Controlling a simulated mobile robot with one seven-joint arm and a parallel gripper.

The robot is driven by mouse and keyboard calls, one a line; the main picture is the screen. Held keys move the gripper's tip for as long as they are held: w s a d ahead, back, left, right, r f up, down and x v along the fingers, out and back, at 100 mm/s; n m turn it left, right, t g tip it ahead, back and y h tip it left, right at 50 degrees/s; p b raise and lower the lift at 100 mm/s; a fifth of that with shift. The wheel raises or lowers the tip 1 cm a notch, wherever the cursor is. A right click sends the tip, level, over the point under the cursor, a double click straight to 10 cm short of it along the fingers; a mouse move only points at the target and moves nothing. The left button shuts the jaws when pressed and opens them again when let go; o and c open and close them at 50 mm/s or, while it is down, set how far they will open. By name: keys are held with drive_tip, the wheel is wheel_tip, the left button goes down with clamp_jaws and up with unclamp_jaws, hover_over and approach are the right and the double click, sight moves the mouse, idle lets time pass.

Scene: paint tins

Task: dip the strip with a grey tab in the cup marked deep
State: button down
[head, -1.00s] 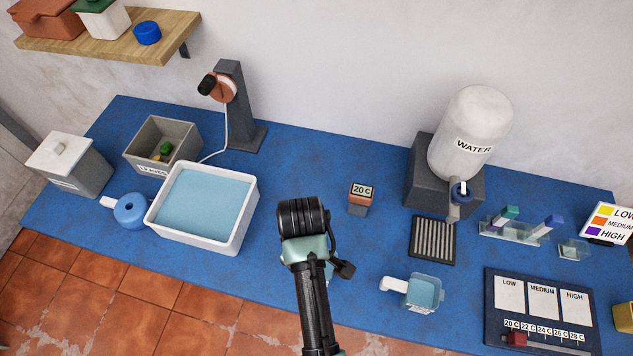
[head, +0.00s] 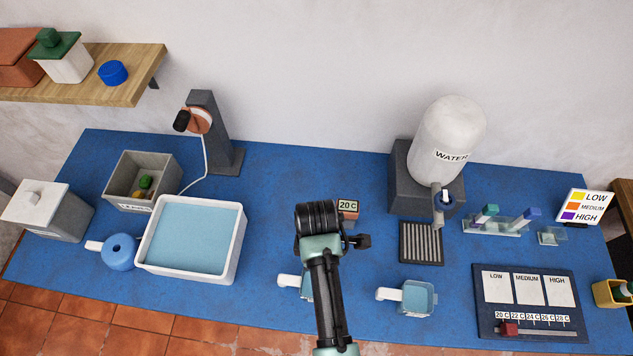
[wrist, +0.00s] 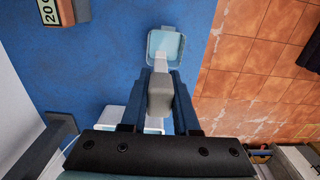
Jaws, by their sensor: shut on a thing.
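I cannot read a mark on either cup.
A rack (head: 493,226) holds strips with green and purple-blue tabs. A white water tub (head: 239,235) is left of my arm.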

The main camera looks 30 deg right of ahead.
drive_tip(key=shift+f+b, duration=1.65)
drive_tip(key=shift+f, duration=0.25)
wheel_tip(320, 180, down, 8)
drive_tip(key=b, duration=0.5)
drive_tip(key=shift+b, duration=0.3)
drive_tip(key=shift+f, duration=0.3)
idle(0.7)
wheel_tip(320, 180, up, 12)
drive_tip(key=p, duration=1.2)
drive_tip(key=shift+r, duration=0.1)
idle(1.0)
drive_tip(key=shift+r+p, duration=0.45)
drive_tip(key=shift+r, duration=1.45)
